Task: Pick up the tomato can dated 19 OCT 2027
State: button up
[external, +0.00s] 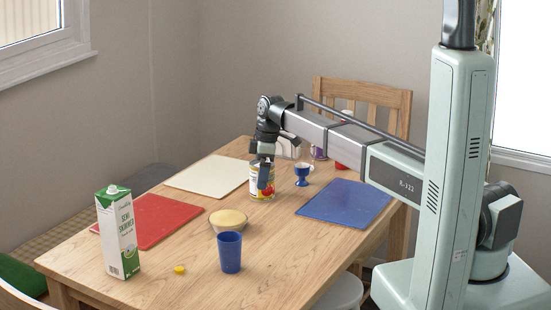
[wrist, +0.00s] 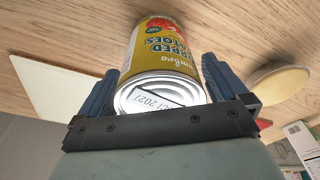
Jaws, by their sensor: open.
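A tomato can (external: 259,193) with a yellow and white label and red tomato pictures stands upright on the wooden table, near the far middle. My gripper (external: 264,172) is over it, pointing down. In the wrist view the can (wrist: 165,45) is between the two open blue fingers of my gripper (wrist: 160,82), one on each side. Whether a finger touches it I cannot tell. Its label reads chopped tomatoes. The metal end shows a printed date ending in "2027", with what looks like "OCT" before it; the day is not readable.
A blue egg cup (external: 302,176) stands just right of the can, by a blue board (external: 345,202). A cream board (external: 208,174) lies left. Nearer are a bowl (external: 228,219), blue cup (external: 229,253), carton (external: 117,235), yellow cap (external: 179,269) and red board (external: 160,217).

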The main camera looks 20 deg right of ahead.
jog(key=c, duration=1.3)
jog(key=shift+r, duration=0.1)
